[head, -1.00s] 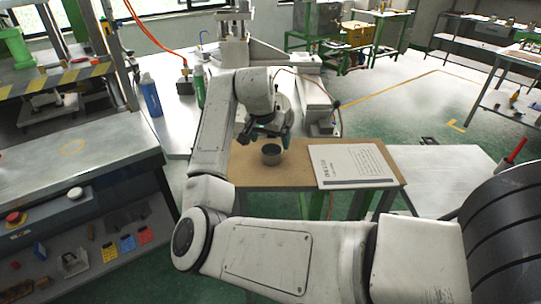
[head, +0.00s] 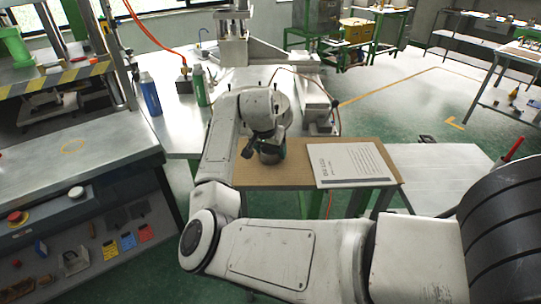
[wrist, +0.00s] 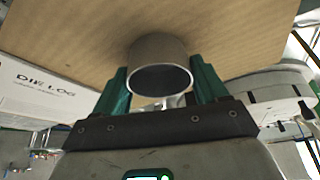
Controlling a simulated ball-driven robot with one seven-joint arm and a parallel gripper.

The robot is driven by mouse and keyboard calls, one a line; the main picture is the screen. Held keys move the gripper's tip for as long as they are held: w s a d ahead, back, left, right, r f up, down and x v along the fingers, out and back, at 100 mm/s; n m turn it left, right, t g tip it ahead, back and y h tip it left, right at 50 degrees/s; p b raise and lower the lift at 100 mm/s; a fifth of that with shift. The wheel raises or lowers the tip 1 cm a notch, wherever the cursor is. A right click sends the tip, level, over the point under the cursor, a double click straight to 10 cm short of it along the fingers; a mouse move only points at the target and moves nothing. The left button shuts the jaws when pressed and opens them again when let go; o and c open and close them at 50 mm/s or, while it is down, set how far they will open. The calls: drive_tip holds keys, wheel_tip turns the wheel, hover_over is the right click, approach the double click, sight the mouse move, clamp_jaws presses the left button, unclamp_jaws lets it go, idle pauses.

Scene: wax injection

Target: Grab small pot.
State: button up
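The small pot (head: 269,157) is a grey metal cup upright on the brown tabletop (head: 300,178), partly hidden by my wrist in the head view. In the wrist view the pot (wrist: 160,66) sits centred between the two green fingers of my gripper (wrist: 160,72). One finger is on each side of it, close to its wall. The gripper looks open around the pot; whether a finger touches it cannot be told.
A white "DIE LOG" document (head: 345,163) lies on the tabletop just right of the pot. A blue bottle (head: 150,95) and a green bottle (head: 199,86) stand on the metal bench at the left. A white machine (head: 245,50) stands behind.

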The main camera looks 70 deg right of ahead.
drive_tip(key=c, duration=0.6)
drive_tip(key=shift+r, duration=0.15)
